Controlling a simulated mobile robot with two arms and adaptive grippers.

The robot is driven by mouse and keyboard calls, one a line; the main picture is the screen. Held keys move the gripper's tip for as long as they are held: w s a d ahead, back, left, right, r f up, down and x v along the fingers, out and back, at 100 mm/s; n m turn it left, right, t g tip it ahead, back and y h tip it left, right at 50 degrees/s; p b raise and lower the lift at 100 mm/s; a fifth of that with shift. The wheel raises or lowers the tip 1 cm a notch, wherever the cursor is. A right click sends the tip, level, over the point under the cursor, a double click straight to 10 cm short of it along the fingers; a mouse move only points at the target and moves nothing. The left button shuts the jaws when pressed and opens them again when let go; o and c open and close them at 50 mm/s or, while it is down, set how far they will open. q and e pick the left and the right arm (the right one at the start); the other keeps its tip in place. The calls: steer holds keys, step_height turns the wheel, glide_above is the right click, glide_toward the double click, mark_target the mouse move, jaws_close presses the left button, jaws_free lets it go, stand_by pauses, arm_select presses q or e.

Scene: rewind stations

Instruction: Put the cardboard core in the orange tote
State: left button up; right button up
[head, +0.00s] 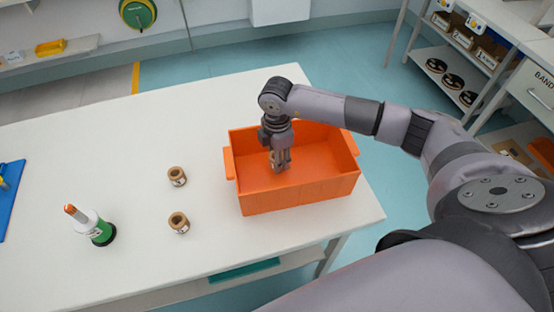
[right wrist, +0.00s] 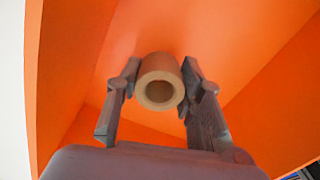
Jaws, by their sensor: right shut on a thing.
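The orange tote (head: 300,193) stands on the right part of the white table. My right gripper (head: 278,165) reaches down inside the tote, pointing downward. It is shut on a tan cardboard core (right wrist: 161,82), which shows clearly in the right wrist view with its hollow end facing the camera. The orange wall of the tote (right wrist: 250,45) surrounds the gripper in that view. I cannot tell whether the core touches the tote floor. Two other cardboard cores, one farther back (head: 177,176) and one nearer (head: 179,222), stand on the table left of the tote. My left gripper is out of view.
A blue board (head: 10,190) lies at the far left edge. Shelves with dark reels (head: 452,82) stand at the back right.

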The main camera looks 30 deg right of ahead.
steer(key=shift+f, duration=1.1)
steer(key=o, duration=0.9)
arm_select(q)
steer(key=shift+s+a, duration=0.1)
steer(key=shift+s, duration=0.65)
arm_select(e)
steer(key=shift+r, duration=0.4)
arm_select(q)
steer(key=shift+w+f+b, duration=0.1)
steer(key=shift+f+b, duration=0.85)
arm_select(e)
step_height(320, 180, up, 12)
steer(key=shift+f, duration=0.2)
